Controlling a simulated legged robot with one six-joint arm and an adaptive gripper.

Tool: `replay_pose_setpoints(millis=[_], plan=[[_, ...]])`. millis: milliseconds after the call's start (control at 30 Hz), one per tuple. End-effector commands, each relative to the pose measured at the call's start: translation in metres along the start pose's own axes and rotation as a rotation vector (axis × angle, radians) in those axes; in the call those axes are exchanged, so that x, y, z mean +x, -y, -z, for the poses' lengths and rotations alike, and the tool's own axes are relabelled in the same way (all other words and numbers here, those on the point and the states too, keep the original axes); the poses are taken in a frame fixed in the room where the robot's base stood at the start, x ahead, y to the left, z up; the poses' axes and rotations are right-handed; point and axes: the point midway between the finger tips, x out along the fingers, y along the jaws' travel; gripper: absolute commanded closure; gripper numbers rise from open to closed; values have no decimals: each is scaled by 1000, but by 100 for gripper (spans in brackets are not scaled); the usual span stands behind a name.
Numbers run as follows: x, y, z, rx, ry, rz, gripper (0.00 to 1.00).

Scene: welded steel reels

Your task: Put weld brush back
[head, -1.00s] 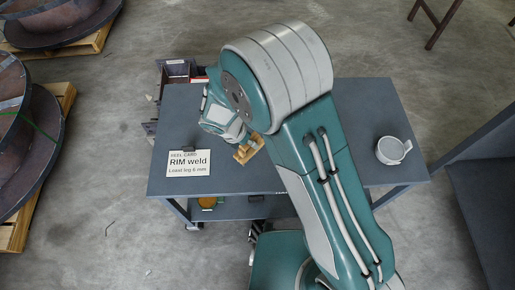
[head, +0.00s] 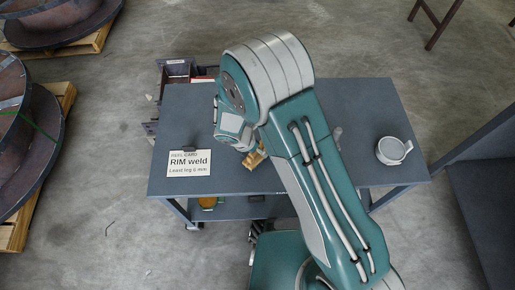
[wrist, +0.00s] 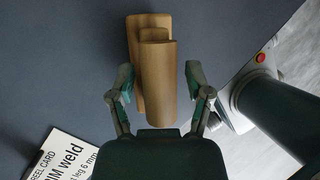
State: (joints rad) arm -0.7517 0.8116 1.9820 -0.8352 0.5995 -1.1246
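A light-brown wooden piece (wrist: 155,70), which looks like the weld brush, lies on the grey table; no bristles show. It has a flat part with a rounded part on top. In the head view the wooden piece (head: 254,160) is partly hidden by my arm. My gripper (wrist: 160,82) is open above it, one finger on each side. A gap shows between the right finger and the wood; the left finger overlaps the wood's edge in the picture, and contact cannot be told. The fingertips are hidden by my wrist in the head view.
A reel card (head: 189,163) stands at the table's (head: 365,110) left front. A light-grey cup with a handle (head: 391,151) is at the right. Labelled bins (head: 176,68) are by the back left edge. A lower shelf (head: 232,208) holds small items.

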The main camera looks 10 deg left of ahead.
Motion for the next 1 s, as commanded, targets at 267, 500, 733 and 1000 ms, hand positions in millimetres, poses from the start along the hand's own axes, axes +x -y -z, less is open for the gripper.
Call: replay_pose_setpoints(millis=[267,500,733,1000], plan=[[0,0,0,0,0,0,28],[-21,-1,-1,0,2,-4,28],[-69,0,-1,0,2,-5,28],[-113,0,-1,0,1,-2,28]])
